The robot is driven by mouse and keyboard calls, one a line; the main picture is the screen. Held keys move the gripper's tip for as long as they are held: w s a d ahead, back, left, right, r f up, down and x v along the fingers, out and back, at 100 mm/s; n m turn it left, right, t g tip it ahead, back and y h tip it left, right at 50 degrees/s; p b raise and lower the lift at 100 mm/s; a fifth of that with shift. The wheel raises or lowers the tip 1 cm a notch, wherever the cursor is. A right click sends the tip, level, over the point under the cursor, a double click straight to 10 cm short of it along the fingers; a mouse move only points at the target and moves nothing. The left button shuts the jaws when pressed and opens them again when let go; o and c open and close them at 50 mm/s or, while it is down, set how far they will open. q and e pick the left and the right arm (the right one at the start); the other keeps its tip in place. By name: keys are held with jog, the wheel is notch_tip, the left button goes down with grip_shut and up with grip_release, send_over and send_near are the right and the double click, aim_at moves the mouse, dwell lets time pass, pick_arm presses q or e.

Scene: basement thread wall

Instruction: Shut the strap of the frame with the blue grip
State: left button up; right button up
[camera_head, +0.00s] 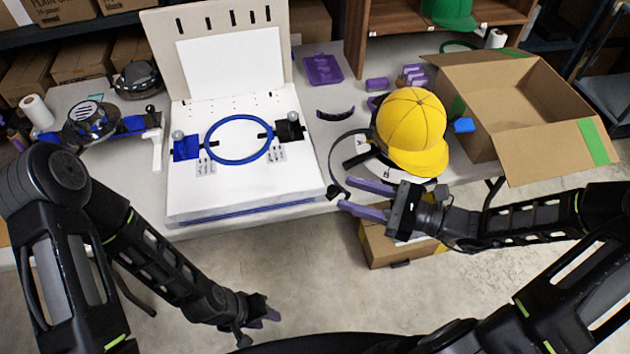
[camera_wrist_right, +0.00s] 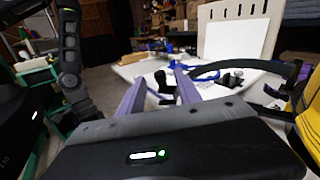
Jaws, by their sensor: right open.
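A yellow cap (camera_head: 411,118) sits over a rounded frame with a white, letter-marked base (camera_head: 385,172). A blue grip (camera_head: 463,125) sticks out at the cap's right side. A thin dark strap (camera_head: 337,152) bows out to the left, apart from the cap, with a black end piece (camera_head: 334,192). My right gripper (camera_head: 345,193) is open, its purple fingers pointing left toward that end piece. In the right wrist view, the gripper (camera_wrist_right: 158,88) has a dark piece beyond its fingers; contact cannot be told. My left gripper (camera_head: 271,310) is low, away from the table; its finger gap is unclear.
A white board with a blue hoop (camera_head: 240,162) fills the middle of the table (camera_head: 300,210). An open cardboard box (camera_head: 500,90) stands right of the cap. A closed box (camera_head: 385,245) is below my right gripper. Another frame with blue parts (camera_head: 85,122) is at left.

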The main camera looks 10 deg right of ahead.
jog(key=x, duration=0.8)
grip_shut()
dwell(0.5)
dwell(1.0)
